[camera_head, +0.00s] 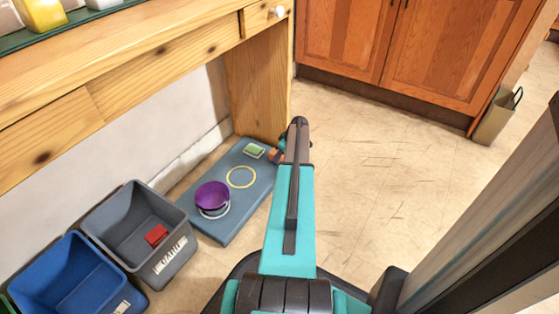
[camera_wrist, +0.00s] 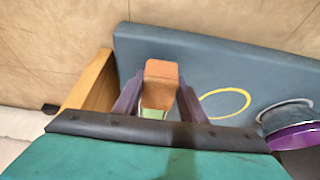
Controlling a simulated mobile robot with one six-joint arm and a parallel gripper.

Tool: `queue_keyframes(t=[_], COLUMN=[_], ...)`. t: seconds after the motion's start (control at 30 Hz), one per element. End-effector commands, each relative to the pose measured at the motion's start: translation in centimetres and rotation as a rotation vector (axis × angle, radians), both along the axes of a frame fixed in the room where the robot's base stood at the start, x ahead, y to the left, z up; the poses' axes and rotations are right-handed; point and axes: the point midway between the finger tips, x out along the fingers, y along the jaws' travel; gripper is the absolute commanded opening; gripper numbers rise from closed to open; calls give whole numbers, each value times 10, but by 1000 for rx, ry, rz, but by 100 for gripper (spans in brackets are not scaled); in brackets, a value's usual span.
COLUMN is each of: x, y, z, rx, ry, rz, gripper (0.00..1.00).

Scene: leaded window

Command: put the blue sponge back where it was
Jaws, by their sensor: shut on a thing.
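My gripper (camera_head: 279,151) is low, near the wooden end panel and over the far right part of a blue-grey slab (camera_head: 222,231). In the wrist view my gripper (camera_wrist: 160,84) is shut on a small orange-brown block (camera_wrist: 161,69), held between the purple-grey fingers. A pale green piece (camera_head: 254,149) lies on the slab's far end, and green shows between the fingers in the wrist view (camera_wrist: 153,113). An empty yellow ring (camera_head: 240,187) is marked on the slab; it also shows in the wrist view (camera_wrist: 246,94). I cannot make out a blue sponge.
A purple bowl (camera_head: 211,194) stands at a white ring on the slab. A grey bin (camera_head: 112,198) holding a red block (camera_head: 156,235) and a blue bin (camera_head: 53,255) stand to the left. The wooden table (camera_head: 165,50) overhangs the slab.

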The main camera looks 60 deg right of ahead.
Motion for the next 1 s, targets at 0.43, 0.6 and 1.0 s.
queue_keyframes(t=[0.43, 0.6, 1.0], x=[-1, -1, -1], y=[0, -1, -1], z=[-19, -20, -21], rx=[-1, -1, -1], ry=[0, 0, 0], rz=[-1, -1, -1], gripper=[17, 17, 57])
